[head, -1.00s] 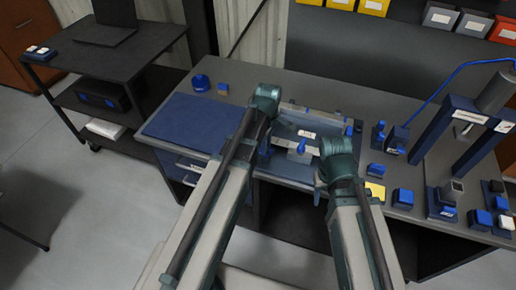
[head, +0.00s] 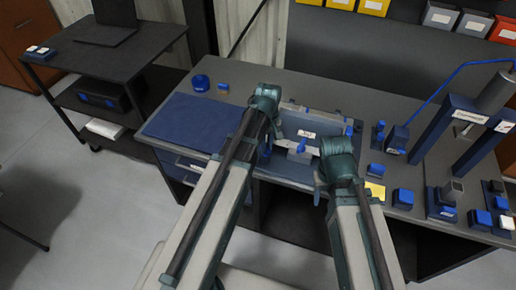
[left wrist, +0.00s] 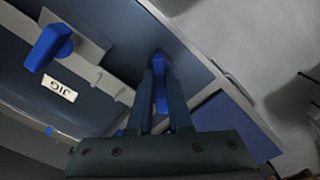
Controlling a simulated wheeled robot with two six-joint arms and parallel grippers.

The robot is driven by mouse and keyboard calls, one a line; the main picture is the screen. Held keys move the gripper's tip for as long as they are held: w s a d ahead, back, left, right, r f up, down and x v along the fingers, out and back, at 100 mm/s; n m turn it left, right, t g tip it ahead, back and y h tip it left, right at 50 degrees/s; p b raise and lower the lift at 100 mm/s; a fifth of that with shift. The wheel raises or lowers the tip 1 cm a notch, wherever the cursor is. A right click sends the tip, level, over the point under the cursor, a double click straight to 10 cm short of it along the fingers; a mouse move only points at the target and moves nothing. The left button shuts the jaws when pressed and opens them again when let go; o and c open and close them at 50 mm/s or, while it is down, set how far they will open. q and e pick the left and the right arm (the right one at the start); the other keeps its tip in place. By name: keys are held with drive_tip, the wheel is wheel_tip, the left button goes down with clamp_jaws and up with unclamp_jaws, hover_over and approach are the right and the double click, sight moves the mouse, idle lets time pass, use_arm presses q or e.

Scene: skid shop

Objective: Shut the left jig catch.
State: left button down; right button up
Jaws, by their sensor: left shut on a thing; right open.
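The jig (head: 318,122) stands on the bench between my two arms, with a white JIG label (head: 306,133). In the left wrist view the JIG label (left wrist: 58,88) and a blue handle (left wrist: 46,46) on a grey block show at the left. The same blue handle (head: 299,146) shows at the jig's front middle in the head view. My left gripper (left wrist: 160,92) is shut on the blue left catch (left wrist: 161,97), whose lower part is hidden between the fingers. My right gripper (head: 318,190) is by the jig's front right; its fingers are mostly hidden behind my arm.
A dark blue mat (head: 190,122) lies left of the jig. A blue ring-shaped item (head: 201,82) stands behind it. Several blue blocks and a yellow pad (head: 375,191) are to the right, near a blue press frame (head: 440,125).

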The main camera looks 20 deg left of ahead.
use_arm(q)
drive_tip(key=shift+m, duration=0.3)
drive_tip(key=m, duration=0.4)
drive_tip(key=shift+m, duration=0.3)
drive_tip(key=m, duration=0.4)
drive_tip(key=shift+m, duration=0.3)
drive_tip(key=c, duration=0.8)
unclamp_jaws()
drive_tip(key=shift+o, duration=0.2)
